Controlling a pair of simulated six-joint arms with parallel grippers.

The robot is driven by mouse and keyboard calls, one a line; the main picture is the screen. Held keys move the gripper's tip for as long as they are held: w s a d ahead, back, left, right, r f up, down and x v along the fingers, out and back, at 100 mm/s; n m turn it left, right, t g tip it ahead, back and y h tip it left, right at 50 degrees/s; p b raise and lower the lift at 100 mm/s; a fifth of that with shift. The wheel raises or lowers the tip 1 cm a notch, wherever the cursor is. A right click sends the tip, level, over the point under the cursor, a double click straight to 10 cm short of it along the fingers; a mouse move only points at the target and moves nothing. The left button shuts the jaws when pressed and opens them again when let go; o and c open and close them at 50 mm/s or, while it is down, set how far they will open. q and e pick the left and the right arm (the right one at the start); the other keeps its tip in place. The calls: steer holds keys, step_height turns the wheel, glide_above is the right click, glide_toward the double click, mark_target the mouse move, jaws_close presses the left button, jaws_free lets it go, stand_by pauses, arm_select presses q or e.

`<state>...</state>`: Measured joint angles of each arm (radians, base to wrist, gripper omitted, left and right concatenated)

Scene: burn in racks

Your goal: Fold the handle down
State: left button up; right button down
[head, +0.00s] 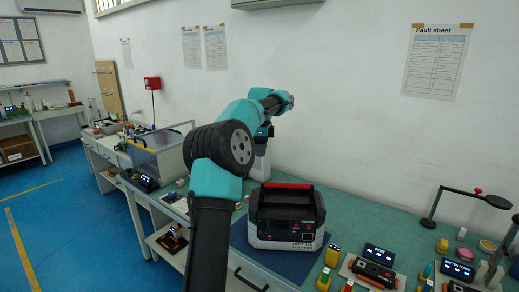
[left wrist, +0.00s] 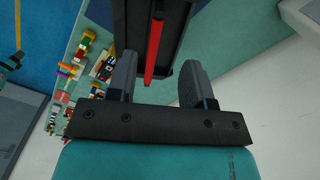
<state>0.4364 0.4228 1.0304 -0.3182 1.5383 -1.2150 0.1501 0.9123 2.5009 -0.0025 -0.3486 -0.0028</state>
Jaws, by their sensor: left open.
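A black and light-grey box-shaped device (head: 287,222) stands on a dark blue mat (head: 290,264) on the green bench. Its red handle bar (head: 288,186) runs along the top of the device; its exact angle is hard to tell. My left gripper (head: 265,131) is above and behind the device, partly hidden by my own arm. In the left wrist view, the left gripper (left wrist: 160,80) is open. The red handle bar (left wrist: 155,48) shows between its fingers in the picture, with the dark device behind; contact cannot be told. My right gripper is not in view.
Right of the device are yellow blocks (head: 332,256), small black panels (head: 375,271) and a black lamp-like stand (head: 470,195). A clear-lidded box (head: 160,153) stands on the bench at left. The wall is close behind the bench.

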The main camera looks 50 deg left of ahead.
mark_target(261, 198)
arm_select(q)
steer(key=shift+f, duration=0.1)
step_height(261, 198, down, 17)
steer(key=shift+f, duration=0.15)
stand_by(0.8)
